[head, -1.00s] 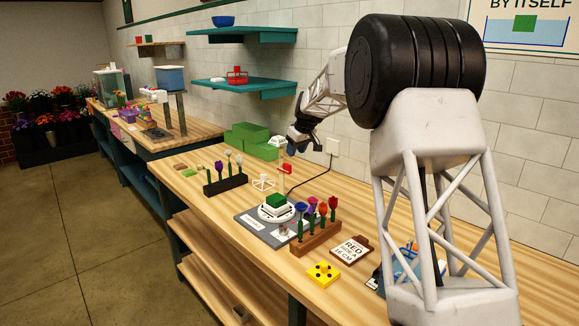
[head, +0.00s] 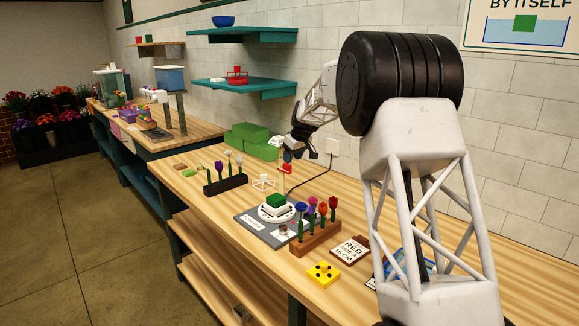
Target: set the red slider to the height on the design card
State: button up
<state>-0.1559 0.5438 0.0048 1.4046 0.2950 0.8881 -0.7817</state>
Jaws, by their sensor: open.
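The red slider (head: 286,168) is a small red piece on a thin upright post behind the turntable. The design card (head: 350,250) lies on the bench at the front right; I can read "RED" and what looks like "16 CM". My gripper (head: 289,156) is just above the slider and close to it, pointing down. It is open. The view is too small to show its fingertips clearly or whether they touch the slider.
A turntable (head: 258,214) with a green-topped white block stands on a grey base. A wooden rack (head: 316,240) of several flowers is in front. A dark rack (head: 225,185) stands left, a yellow block (head: 323,274) front. Green blocks (head: 250,134) sit by the wall.

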jog(key=shift+x, duration=2.45)
jog(key=shift+c, duration=0.3)
grip_shut()
jog(key=shift+r, duration=0.1)
